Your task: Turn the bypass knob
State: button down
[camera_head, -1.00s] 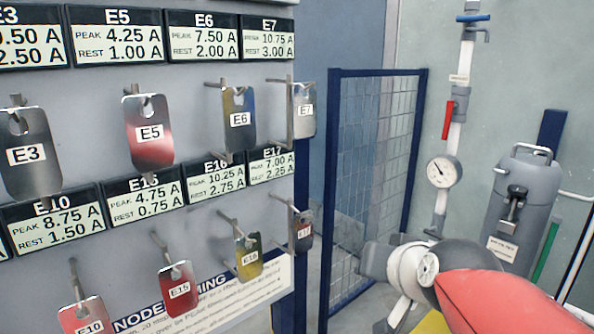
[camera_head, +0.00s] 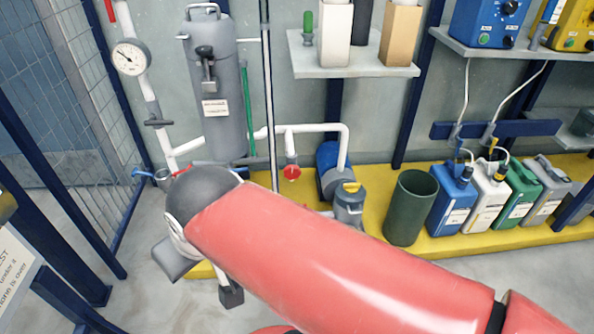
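No knob has a readable bypass label, so I cannot tell which one it is. A red round knob (camera_head: 291,173) sits on the white pipe at the back. A blue-handled valve (camera_head: 147,174) is at the left, by the filter housing. Dark knobs also show on the blue box (camera_head: 487,22) at the upper right. My red arm crosses the lower middle. My gripper (camera_head: 230,291) is partly in view below the arm's grey end, over the floor and apart from these knobs. Its fingers are mostly hidden, and their opening cannot be made out.
A grey filter housing (camera_head: 214,110) and a pressure gauge (camera_head: 129,57) stand at the back left. A mesh fence (camera_head: 85,130) is at the left. A green bin (camera_head: 411,208) and several canisters stand on the yellow platform (camera_head: 470,238). A shelf (camera_head: 355,66) is above.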

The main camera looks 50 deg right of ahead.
aim_at(291, 172)
jog(key=z, duration=1.45)
